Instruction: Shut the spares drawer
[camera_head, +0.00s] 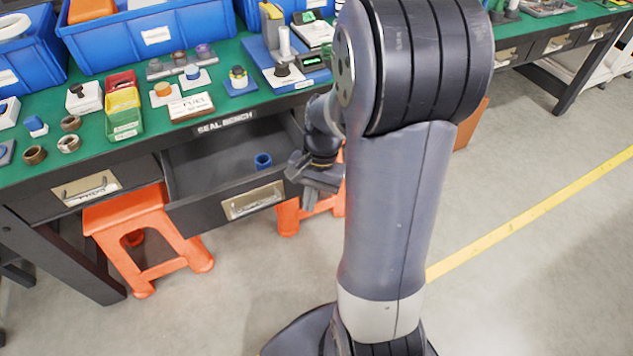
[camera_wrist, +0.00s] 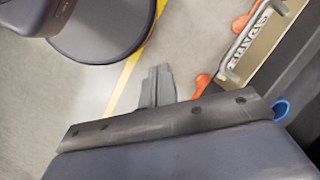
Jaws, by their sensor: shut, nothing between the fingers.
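The spares drawer (camera_head: 225,168) hangs open under the green seal bench. Its front carries a metal label handle (camera_head: 252,200), and a blue ring-shaped part (camera_head: 263,161) lies inside. In the wrist view the handle plate (camera_wrist: 258,40) reads "SPARES" and the blue part (camera_wrist: 281,108) shows at the right. My gripper (camera_head: 309,200) is shut and empty, near the right end of the drawer front. In the wrist view its fingers (camera_wrist: 157,85) point over the floor, left of the handle. Whether it touches the drawer front cannot be told.
A closed drawer (camera_head: 86,188) sits to the left. Orange stools (camera_head: 150,235) stand under the bench. The green bench top (camera_head: 215,80) carries blue bins (camera_head: 150,32), seals and gauges. The floor (camera_head: 530,270) in front is clear, with a yellow line.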

